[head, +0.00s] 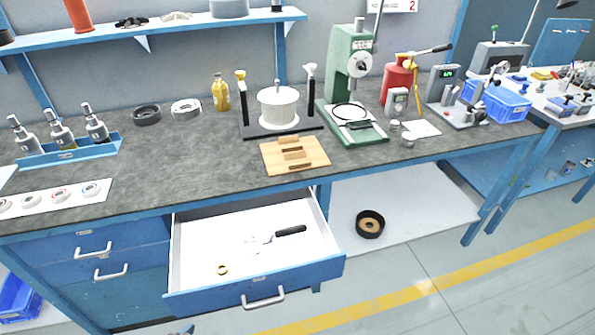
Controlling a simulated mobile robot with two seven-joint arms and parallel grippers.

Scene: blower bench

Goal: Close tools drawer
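The tools drawer (255,284) under the bench is pulled well out, and its white inside shows. A silver bar handle (263,298) is on its blue front. Inside lie a black-handled tool (290,231), a small brass-coloured ring (222,269) and some small metal pieces too small to tell. Neither of my grippers can be made out in the head view. A small bluish shape at the bottom edge, below the drawer's left corner, is too cut off to identify.
Two shut drawers (93,252) are left of the open one. The workbench top (190,160) above holds a wooden block, a green press and bottles. A black ring-shaped part (370,223) sits on the lower shelf at right. The floor in front of the drawer looks clear.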

